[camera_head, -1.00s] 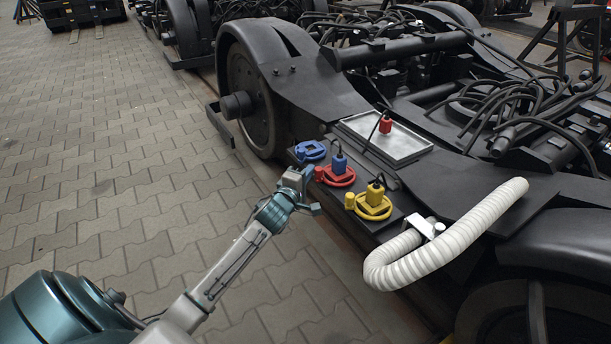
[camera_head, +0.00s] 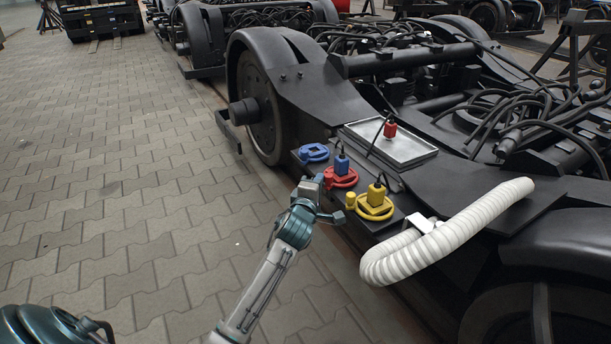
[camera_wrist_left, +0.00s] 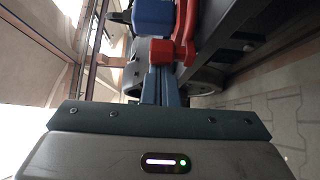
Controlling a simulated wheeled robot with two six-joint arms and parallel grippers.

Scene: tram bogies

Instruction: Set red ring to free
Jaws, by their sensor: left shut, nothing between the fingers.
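The red ring (camera_head: 341,179) lies around a socket on the dark panel, with its red knob on the left side. A blue plug (camera_head: 341,164) stands upright in the middle of that ring. My left gripper (camera_head: 318,184) is shut and empty at the knob's near left side. In the left wrist view the shut fingers (camera_wrist_left: 160,87) point at the red knob (camera_wrist_left: 162,52), which looks touching or very close; the blue plug (camera_wrist_left: 153,16) is beyond it. My right gripper is in neither view.
A blue ring (camera_head: 313,153) without a plug sits behind the red one. A yellow ring (camera_head: 375,210) with a yellow plug (camera_head: 376,194) sits in front. A red plug (camera_head: 390,130) is over a metal tray (camera_head: 421,153). A white hose (camera_head: 450,232) lies right. Paving at left is clear.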

